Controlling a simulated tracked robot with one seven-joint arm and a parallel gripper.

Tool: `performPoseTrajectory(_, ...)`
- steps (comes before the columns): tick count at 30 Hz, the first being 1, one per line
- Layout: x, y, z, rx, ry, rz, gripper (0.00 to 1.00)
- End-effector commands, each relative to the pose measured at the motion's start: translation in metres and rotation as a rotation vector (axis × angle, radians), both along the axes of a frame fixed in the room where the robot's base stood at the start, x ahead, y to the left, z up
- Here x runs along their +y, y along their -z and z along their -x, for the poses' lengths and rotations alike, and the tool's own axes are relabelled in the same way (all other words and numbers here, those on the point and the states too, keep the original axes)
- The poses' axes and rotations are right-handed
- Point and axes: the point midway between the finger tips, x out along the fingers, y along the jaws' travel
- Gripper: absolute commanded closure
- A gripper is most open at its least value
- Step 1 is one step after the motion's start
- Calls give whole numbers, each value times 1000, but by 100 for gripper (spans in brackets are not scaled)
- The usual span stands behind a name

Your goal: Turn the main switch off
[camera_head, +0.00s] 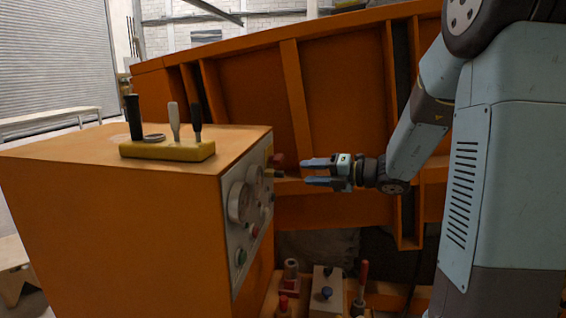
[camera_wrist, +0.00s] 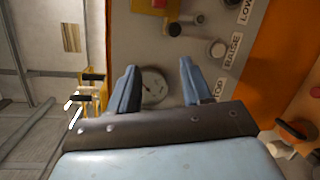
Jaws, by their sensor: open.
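The orange control cabinet (camera_head: 110,200) stands at the left, with a grey panel (camera_head: 239,245) on its right side. A dark red knob (camera_head: 278,160) sticks out of the panel's upper far part. My gripper (camera_head: 303,172) is open and empty, pointing left at the panel, with its tips a little apart from the knobs. In the wrist view a round gauge (camera_wrist: 154,86) shows between the spread fingers of my gripper (camera_wrist: 158,72). Beyond the tips are a black-and-grey knob (camera_wrist: 187,21) and a red part (camera_wrist: 152,4) cut off by the top edge. I cannot tell which control is the main switch.
Labels reading RAISE (camera_wrist: 233,50) and partly LOW (camera_wrist: 246,11) lie beside smaller knobs. A yellow lever block (camera_head: 168,149) stands on the cabinet. The large orange tilting frame (camera_head: 260,90) stands behind. Levers on a low box (camera_head: 325,292) stand below my gripper.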

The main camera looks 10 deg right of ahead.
Motion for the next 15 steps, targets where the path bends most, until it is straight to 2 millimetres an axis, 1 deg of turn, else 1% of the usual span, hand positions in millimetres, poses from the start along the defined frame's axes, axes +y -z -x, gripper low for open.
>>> performPoseTrajectory(1,-9,4,-12,51,44,-71,51)
performPoseTrajectory(3,-20,6,-25,112,95,-163,51)
performPoseTrajectory(6,-32,8,-37,170,147,-259,51)
performPoseTrajectory(8,-36,9,-42,193,167,-296,51)
performPoseTrajectory(11,-39,10,-47,211,180,-325,51)
performPoseTrajectory(15,-31,9,-54,211,181,-329,51)
